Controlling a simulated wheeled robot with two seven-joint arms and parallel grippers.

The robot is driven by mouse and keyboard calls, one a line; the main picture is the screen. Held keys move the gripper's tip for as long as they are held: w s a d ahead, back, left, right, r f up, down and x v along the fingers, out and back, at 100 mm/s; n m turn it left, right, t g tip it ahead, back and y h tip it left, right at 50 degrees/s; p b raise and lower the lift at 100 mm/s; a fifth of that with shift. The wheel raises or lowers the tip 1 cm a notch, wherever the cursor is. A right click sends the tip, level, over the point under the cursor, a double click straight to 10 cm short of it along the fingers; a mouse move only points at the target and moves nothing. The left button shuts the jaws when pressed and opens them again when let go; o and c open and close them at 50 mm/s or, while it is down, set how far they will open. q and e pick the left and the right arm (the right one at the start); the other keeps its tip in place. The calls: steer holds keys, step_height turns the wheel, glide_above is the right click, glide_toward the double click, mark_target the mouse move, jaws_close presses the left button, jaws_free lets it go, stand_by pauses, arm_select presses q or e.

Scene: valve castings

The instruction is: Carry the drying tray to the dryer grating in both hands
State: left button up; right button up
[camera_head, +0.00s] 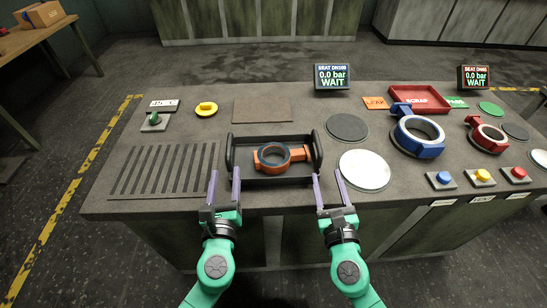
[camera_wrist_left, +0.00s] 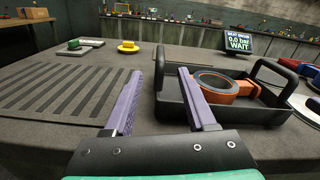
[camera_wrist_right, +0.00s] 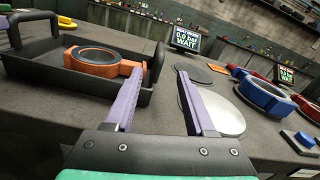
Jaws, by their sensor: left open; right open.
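The black drying tray (camera_head: 243,181) stands on the bench with an upright handle at each short end. An orange valve casting (camera_head: 299,154) with a dark ring lies in it. The dryer grating (camera_head: 166,170), a dark slatted panel, lies flat left of the tray. My left gripper (camera_head: 224,172) is open and empty at the tray's left front corner, its fingers pointing away from me. My right gripper (camera_head: 327,174) is open and empty at the right front corner. The tray also shows in the left wrist view (camera_wrist_left: 240,113) and the right wrist view (camera_wrist_right: 60,88). Neither gripper holds a handle.
A white disc (camera_head: 365,170) lies right of the tray, with a dark disc (camera_head: 347,127) behind it. A blue valve casting (camera_head: 428,149) stands farther right. A brown mat (camera_head: 262,110) lies behind the tray. A green-knobbed block (camera_head: 154,122) and a yellow knob (camera_head: 206,109) are behind the grating, whose top is clear.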

mark_target(229, 137)
arm_select(q)
steer(key=w, duration=0.7)
steer(key=w+a, duration=0.1)
steer(key=w, duration=0.3)
steer(key=shift+w, duration=0.1)
arm_select(e)
steer(key=w, duration=0.7)
steer(key=w+a, duration=0.1)
steer(key=w, duration=0.3)
arm_select(q)
jaws_close()
arm_select(e)
jaws_close()
arm_select(q)
steer(key=shift+a, duration=0.1)
arm_select(e)
steer(key=shift+d, duration=0.1)
